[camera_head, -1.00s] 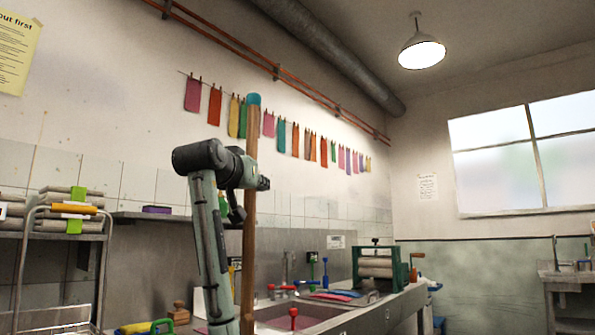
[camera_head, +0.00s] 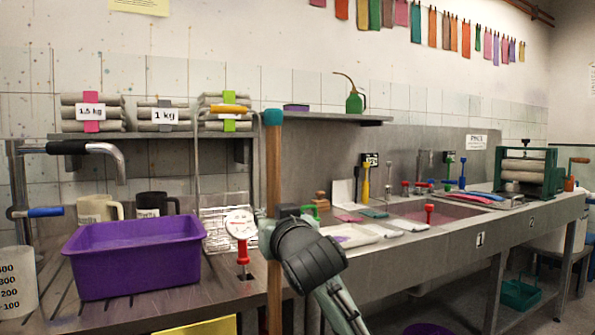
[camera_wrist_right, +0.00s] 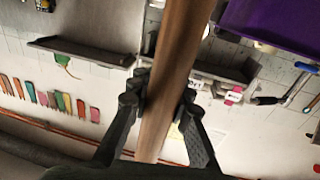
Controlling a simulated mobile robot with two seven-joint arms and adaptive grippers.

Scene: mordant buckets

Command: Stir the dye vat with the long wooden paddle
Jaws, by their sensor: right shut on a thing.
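The long wooden paddle (camera_head: 273,165) stands upright in the head view, with a teal band at its top end. Its lower end runs out of the picture. My right gripper (camera_head: 280,216) is shut on its shaft. In the right wrist view the brown shaft (camera_wrist_right: 178,50) passes between the black fingers of my right gripper (camera_wrist_right: 163,98). No vat is clearly marked. A purple round thing (camera_head: 428,329) shows only its top at the bottom edge, right of my arm; I cannot tell if it is the vat. My left gripper is out of view.
A purple tub (camera_head: 135,262) and a red-handled tool (camera_head: 243,258) stand on the left counter. A sink (camera_head: 455,211) with a pinkish inside is set in the right bench. A green roller press (camera_head: 545,172) stands at its far end. Floor shows at lower right.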

